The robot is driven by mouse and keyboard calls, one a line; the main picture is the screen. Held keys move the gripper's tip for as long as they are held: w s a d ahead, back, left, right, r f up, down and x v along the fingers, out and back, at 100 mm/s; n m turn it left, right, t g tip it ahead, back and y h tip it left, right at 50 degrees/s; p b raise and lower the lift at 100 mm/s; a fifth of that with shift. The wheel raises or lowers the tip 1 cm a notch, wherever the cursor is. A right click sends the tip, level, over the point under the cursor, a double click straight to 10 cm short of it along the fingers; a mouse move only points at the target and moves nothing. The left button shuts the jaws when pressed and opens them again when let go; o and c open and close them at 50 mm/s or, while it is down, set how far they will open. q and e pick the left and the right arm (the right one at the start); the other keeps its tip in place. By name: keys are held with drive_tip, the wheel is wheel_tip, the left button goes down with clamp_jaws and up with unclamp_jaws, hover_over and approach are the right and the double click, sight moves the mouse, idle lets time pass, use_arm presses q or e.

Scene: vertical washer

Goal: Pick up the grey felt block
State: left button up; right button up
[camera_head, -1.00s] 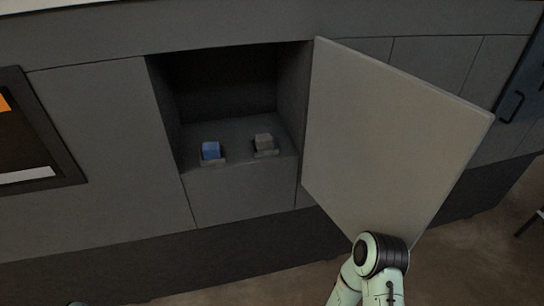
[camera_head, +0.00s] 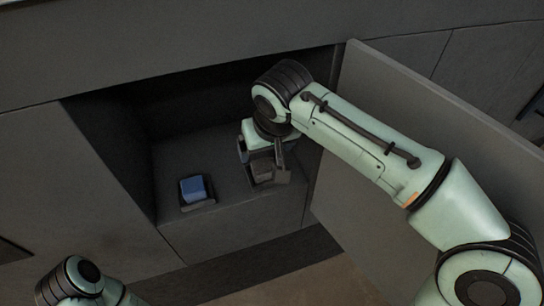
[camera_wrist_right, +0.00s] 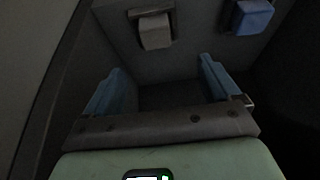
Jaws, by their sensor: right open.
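The grey felt block (camera_head: 263,172) sits on a small holder on the floor of the open compartment, partly hidden by my right gripper in the head view. In the right wrist view the grey block (camera_wrist_right: 155,32) is at the top, beyond the fingers. My right gripper (camera_head: 261,158) reaches into the compartment beside the block. Its two blue-grey fingers are apart with nothing between them in the wrist view (camera_wrist_right: 160,82). My left gripper is out of view; only a left arm link shows at bottom left.
A blue block (camera_head: 194,188) sits on a holder left of the grey one; it also shows in the wrist view (camera_wrist_right: 252,17). The compartment's left wall (camera_head: 115,150) and the open door panel (camera_head: 390,120) flank the opening. Free floor lies behind the blocks.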

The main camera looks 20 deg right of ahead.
hover_over(263, 166)
drive_tip(key=s, duration=0.2)
wheel_tip(263, 166, down, 7)
drive_tip(key=shift+b, duration=0.45)
drive_tip(key=x, duration=0.5)
drive_tip(key=shift+s+d+f, duration=0.1)
drive_tip(key=shift+f, duration=0.05)
drive_tip(key=c, duration=1.1)
